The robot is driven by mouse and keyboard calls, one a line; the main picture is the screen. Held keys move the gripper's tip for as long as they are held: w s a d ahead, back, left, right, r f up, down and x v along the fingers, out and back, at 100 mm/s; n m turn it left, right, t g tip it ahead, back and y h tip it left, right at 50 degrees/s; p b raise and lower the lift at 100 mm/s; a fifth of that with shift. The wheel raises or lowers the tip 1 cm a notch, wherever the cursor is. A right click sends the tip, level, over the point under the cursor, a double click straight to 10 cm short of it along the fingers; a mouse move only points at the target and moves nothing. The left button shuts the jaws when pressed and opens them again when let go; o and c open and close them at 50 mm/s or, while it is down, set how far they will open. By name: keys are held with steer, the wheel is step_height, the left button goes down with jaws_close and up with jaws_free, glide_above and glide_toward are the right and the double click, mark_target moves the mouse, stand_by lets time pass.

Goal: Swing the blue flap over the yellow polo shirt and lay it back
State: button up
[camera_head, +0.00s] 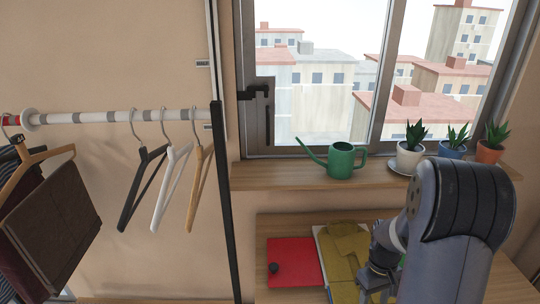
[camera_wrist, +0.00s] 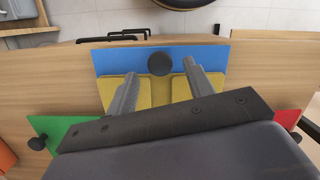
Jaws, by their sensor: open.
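The yellow polo shirt (camera_head: 346,245) lies folded on a folding board on the table, and it also shows in the wrist view (camera_wrist: 158,92). The blue flap (camera_wrist: 110,60) lies flat beyond the shirt in the wrist view, with a round black knob (camera_wrist: 161,64) near its inner edge. The shirt's edge overlaps the flap. My gripper (camera_wrist: 160,70) is open and empty, with its fingertips to either side of the knob; I cannot tell their height above it. In the head view my arm hides the blue flap.
The red flap (camera_head: 291,260) and the green flap (camera_wrist: 62,128) lie open at the sides, each with a black knob. A green watering can (camera_head: 342,160) and several potted plants stand on the sill. Hangers and dark clothes hang from a rail at left.

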steer(key=shift+s+f+t+b, duration=0.25)
steer(key=shift+f+t+b, duration=0.25)
steer(key=shift+b, duration=0.15)
steer(key=shift+s+f+t+b, duration=0.2)
steer(key=shift+f+t+b, duration=0.2)
steer(key=shift+f+b, duration=0.15)
step_height(320, 180, up, 11)
steer(key=shift+r+p, duration=0.15)
steer(key=shift+p, duration=0.2)
